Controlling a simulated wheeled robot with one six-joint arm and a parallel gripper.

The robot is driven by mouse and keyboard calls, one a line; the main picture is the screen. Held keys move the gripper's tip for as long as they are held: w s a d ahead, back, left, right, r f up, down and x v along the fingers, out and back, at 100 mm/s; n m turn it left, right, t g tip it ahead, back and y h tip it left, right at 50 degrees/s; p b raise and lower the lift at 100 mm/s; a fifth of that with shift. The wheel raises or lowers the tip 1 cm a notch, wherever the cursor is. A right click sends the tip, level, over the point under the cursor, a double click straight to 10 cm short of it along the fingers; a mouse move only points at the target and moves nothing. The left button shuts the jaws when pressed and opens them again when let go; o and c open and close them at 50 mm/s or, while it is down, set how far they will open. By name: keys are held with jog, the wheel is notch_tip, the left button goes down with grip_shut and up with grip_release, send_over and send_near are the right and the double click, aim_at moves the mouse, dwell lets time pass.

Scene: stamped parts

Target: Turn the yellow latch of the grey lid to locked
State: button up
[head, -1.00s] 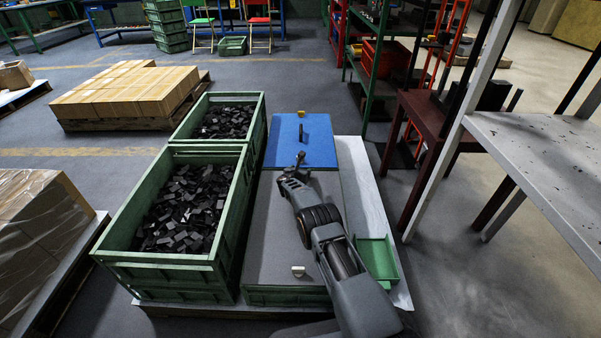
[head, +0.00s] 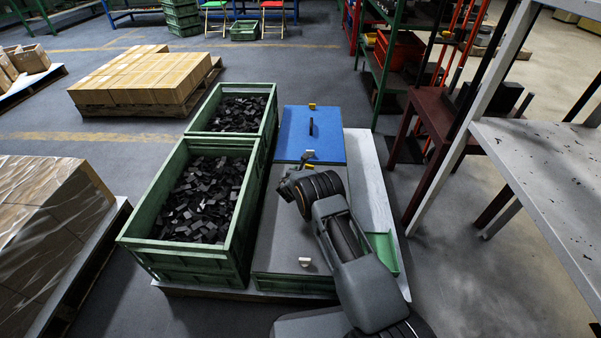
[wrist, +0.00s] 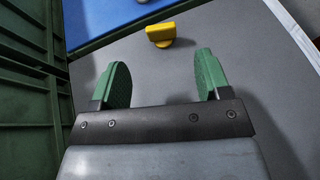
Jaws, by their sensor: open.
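The grey lid (head: 283,235) lies flat in front of the blue lid and fills much of the wrist view (wrist: 255,95). The yellow latch (wrist: 172,34) stands at the lid's far end, near the blue lid, its bar lying roughly sideways. In the head view my gripper (head: 283,190) is over the grey lid, partly hidden by my wrist.
The blue lid (head: 297,145) has its own yellow latch (head: 312,106) and a dark upright handle (head: 311,127). A pale handle (head: 304,262) is at the grey lid's near end. Green crates of dark parts (head: 250,205) stand close on the left. A green tray (head: 383,248) is at right.

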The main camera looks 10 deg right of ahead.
jog(key=shift+p+v, duration=0.65)
jog(key=shift+v, duration=1.6)
